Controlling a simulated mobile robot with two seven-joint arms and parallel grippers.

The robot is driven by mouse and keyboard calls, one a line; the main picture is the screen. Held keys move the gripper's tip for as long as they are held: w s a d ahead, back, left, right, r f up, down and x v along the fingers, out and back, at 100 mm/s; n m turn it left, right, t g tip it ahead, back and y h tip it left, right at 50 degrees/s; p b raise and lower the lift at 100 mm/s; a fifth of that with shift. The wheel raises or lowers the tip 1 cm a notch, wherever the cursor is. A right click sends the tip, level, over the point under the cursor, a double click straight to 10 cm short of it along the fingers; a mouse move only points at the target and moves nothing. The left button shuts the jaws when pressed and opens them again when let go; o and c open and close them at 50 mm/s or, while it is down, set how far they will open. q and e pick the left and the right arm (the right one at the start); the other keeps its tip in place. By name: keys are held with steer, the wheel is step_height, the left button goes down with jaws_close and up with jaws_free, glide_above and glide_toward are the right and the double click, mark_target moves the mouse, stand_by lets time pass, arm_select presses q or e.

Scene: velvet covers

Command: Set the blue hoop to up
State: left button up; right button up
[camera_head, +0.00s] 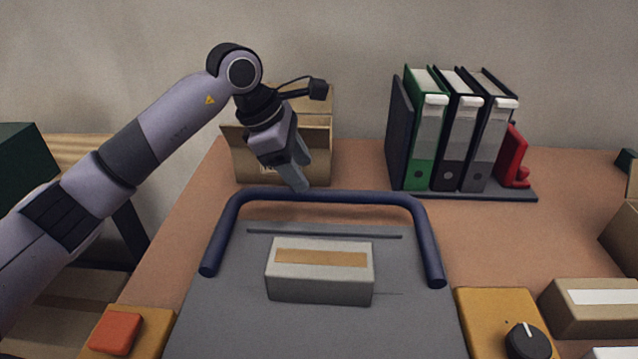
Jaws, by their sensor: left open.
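The blue hoop (365,197) is a dark blue U-shaped bar around the far part of a grey panel (300,335). Its two ends sit at the panel's left and right sides, and its crossbar runs along the back. I cannot tell how far it is tilted from this view. My left gripper (300,184) points down at the crossbar, left of its middle. Its fingers look open, with the tips very close to the bar; I cannot tell whether they touch it. My right gripper is not in view.
A pale box (320,287) with a tan strip lies on the panel inside the hoop. An open cardboard box (319,165) stands behind my gripper. Binders (425,150) stand at the back right. An orange button (114,334) and a black knob (527,341) flank the panel.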

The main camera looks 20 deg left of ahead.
mark_target(314, 191)
arm_select(q)
steer(key=x, duration=0.6)
steer(key=shift+f, duration=0.15)
steer(key=shift+c, duration=0.4)
jaws_close()
